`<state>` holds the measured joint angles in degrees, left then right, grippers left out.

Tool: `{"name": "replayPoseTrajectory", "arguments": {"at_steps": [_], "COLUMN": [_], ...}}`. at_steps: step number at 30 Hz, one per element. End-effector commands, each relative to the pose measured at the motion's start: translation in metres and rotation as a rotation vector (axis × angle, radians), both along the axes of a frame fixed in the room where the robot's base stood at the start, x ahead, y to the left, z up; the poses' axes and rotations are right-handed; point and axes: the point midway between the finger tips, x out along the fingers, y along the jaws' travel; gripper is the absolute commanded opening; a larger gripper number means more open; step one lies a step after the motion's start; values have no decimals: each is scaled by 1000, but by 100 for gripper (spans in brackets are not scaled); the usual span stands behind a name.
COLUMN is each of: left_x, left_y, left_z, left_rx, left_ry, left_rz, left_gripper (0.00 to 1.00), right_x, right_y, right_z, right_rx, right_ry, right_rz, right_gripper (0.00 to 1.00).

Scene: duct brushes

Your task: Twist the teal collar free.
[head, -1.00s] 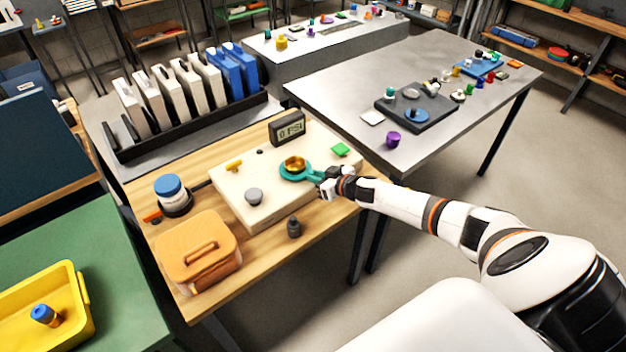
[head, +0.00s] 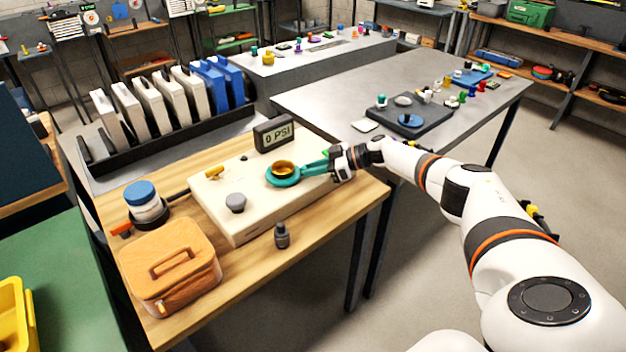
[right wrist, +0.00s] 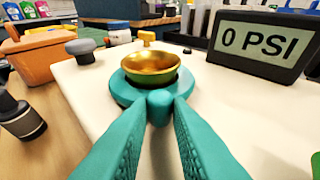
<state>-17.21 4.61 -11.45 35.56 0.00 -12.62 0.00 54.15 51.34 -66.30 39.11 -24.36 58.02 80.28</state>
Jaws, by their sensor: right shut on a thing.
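The teal collar (head: 284,184) sits around a gold-coloured cup (head: 283,168) on a cream block (head: 215,192). In the right wrist view the collar (right wrist: 122,92) is a flat ring below the gold rim (right wrist: 150,64), with a rounded lug (right wrist: 160,106) facing me. My right gripper (head: 304,170) comes in from the right, its teal fingers closed on that lug. In the right wrist view the ridged fingers (right wrist: 159,112) pinch the lug from both sides. The collar looks level and low at the block; contact beneath it is hidden. My left gripper is out of view.
A display (head: 274,132) reading 0 PSI stands behind the block. A grey knob (head: 236,202) and yellow handle (head: 214,173) are on it. An orange case (head: 172,270), dark bottle (head: 282,236) and blue-lidded jar (head: 146,203) stand around. Bare wood lies at front right.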

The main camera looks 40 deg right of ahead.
Motion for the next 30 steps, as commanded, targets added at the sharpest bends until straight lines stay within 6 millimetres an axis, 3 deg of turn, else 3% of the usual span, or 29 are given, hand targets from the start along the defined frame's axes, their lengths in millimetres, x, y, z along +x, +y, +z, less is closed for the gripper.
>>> {"name": "replayPoseTrajectory", "arguments": {"at_steps": [15,16,20,30], "left_x": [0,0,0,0], "left_y": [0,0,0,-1], "left_z": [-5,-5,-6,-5], "left_rx": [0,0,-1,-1], "left_ry": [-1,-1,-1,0], "left_rz": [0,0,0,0], "left_gripper": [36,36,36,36], "right_x": [1,1,1,-1], "right_y": [1,1,1,-3], "right_z": [-1,-1,-1,1], "right_rx": [1,1,1,0], "right_ry": [3,3,3,1], "right_rz": [20,20,19,18], "right_gripper": [0,19,40,40]}}
